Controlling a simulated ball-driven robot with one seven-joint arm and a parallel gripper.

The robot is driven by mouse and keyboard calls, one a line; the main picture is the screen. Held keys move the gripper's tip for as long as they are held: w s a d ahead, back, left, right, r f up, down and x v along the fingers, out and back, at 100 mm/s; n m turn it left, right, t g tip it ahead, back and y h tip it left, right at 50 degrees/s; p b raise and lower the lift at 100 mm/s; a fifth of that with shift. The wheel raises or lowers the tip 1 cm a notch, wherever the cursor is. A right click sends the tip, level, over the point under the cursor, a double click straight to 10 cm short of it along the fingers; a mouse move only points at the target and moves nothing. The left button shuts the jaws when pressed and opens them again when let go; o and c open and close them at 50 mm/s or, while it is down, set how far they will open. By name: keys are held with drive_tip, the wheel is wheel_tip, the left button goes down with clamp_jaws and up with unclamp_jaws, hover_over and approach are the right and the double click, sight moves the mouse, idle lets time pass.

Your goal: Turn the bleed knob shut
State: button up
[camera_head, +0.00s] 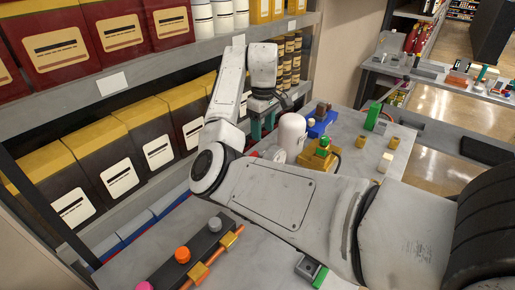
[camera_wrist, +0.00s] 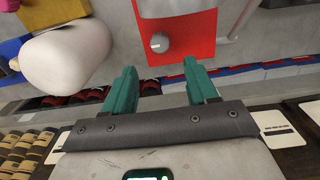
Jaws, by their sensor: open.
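A round grey knob (camera_wrist: 160,42) with a small pale mark sits on a red panel (camera_wrist: 197,35) in the wrist view; it looks like the bleed knob. My gripper (camera_wrist: 160,68) is open and empty, its two teal fingers spread apart. The knob lies beyond the fingertips, roughly centred between them in the picture, with no contact visible. In the head view my gripper (camera_head: 263,128) hangs beside a white rounded vessel (camera_head: 291,133). The knob is not visible in that view.
The white vessel (camera_wrist: 70,55) is close to the left finger in the wrist view. A blue unit (camera_head: 318,126) and a yellow block with a green top (camera_head: 322,151) stand right of it. Shelves of bags (camera_head: 110,175) line the left. A grey pipe (camera_wrist: 243,18) runs right of the panel.

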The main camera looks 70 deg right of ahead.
sight(263, 153)
wheel_tip(263, 153, down, 9)
drive_tip(key=shift+p, duration=0.45)
drive_tip(key=c, duration=1.1)
